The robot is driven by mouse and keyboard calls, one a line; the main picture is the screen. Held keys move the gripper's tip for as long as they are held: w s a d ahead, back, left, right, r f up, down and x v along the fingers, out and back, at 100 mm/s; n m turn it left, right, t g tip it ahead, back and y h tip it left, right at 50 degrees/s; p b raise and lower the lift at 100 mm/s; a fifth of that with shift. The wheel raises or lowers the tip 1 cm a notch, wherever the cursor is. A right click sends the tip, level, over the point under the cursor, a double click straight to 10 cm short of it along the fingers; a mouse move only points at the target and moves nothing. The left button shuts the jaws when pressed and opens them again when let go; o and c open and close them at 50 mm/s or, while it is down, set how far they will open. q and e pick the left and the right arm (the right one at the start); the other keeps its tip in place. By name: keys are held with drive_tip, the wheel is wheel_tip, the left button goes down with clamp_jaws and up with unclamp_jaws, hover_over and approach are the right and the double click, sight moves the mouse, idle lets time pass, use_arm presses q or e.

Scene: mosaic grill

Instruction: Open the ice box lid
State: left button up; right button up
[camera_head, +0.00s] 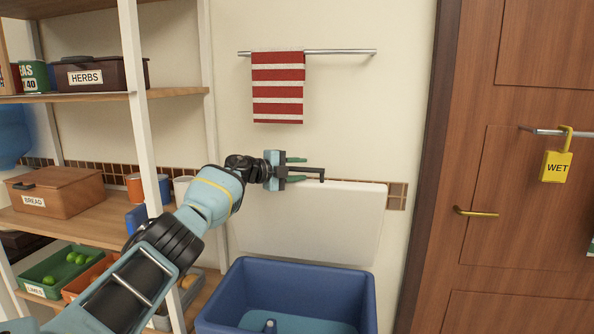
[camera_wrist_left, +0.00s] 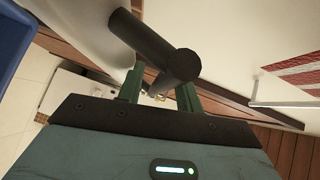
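The ice box (camera_head: 300,281) is a blue tub on the floor at the lower middle of the head view, with its top open and a lighter blue inside. Its white lid (camera_head: 320,235) stands raised, nearly upright, close to the wall behind the tub. A dark bar handle (camera_head: 312,169) is at the lid's top edge; it also shows close up in the left wrist view (camera_wrist_left: 160,45). My left gripper (camera_head: 297,170) is at this handle. Its green fingers are apart, one above and one below the bar, with gaps visible. My right gripper is not in view.
A shelf unit (camera_head: 140,100) with bins and boxes stands at the left, close to my left arm. A towel rail (camera_head: 345,52) with a red-striped towel (camera_head: 278,88) is on the wall above the lid. A brown door (camera_head: 490,200) is at the right.

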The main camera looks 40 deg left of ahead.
use_arm(q)
drive_tip(key=shift+s, duration=0.1)
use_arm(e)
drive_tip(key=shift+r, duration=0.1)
use_arm(q)
drive_tip(key=shift+s+a+r+p, duration=0.1)
drive_tip(key=shift+s+a+p, duration=0.05)
drive_tip(key=shift+s+p, duration=0.2)
drive_tip(key=p+v, duration=0.2)
drive_tip(key=v, duration=0.3)
drive_tip(key=shift+s+r, duration=0.15)
drive_tip(key=shift+s, duration=0.1)
drive_tip(key=shift+s+a, duration=0.15)
drive_tip(key=shift+s, duration=0.55)
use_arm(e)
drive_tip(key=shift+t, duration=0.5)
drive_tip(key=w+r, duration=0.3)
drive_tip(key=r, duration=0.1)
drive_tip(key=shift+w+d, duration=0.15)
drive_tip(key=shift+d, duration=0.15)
